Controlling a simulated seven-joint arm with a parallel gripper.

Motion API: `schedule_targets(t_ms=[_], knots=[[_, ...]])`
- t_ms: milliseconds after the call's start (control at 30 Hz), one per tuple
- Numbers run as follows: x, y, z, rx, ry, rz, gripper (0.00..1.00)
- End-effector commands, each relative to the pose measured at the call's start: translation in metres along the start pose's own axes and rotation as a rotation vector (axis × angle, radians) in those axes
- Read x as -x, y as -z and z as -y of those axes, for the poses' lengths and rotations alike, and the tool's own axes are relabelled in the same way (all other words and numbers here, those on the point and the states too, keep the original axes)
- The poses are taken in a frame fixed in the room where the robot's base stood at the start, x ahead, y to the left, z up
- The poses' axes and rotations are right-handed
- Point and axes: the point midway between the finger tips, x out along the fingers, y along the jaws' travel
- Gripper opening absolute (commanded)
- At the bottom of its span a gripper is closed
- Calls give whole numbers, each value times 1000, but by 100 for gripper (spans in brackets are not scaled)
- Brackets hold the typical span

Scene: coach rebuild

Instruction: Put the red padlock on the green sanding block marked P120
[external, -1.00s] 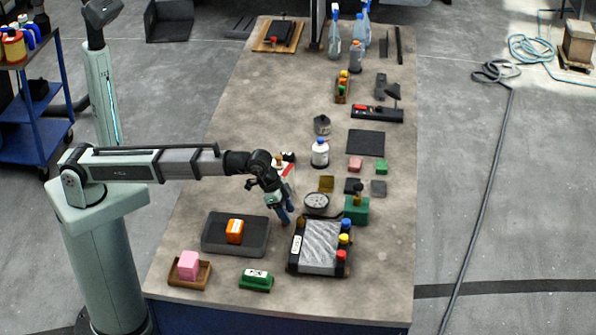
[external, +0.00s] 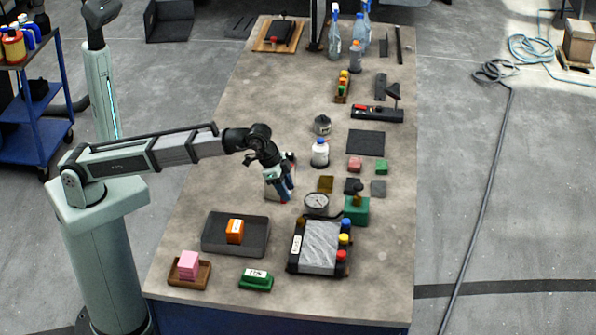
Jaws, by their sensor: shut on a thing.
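My gripper (external: 286,190) hangs over the middle of the bench, tilted down, at the right edge of a pale box. It is shut on a small red thing at its fingertips; only a sliver shows, and it looks like the red padlock (external: 285,201). The fingers hide most of it. The green sanding block (external: 257,284) lies at the front edge of the bench. It has a white label on top, too small to read. My gripper is well behind it and slightly to the right.
A dark tray (external: 210,246) holds an orange block (external: 235,232). A wooden tray (external: 204,281) with a pink block (external: 189,262) stands at the front left. A black-framed case (external: 293,262) with coloured knobs is at the right. A gauge (external: 317,202) lies near my gripper.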

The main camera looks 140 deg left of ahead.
Motion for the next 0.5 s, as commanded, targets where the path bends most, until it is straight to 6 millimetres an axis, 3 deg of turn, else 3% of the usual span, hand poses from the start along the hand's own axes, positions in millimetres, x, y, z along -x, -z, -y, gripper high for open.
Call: schedule_targets(t_ms=[133, 233, 367, 500], knots=[[5, 2, -6, -7, -5, -1, 1], [6, 1, -22, -26, -15, -2, 1], [11, 0, -59, -71, -36, -4, 1], [20, -2, -109, -132, -64, -7, 1]])
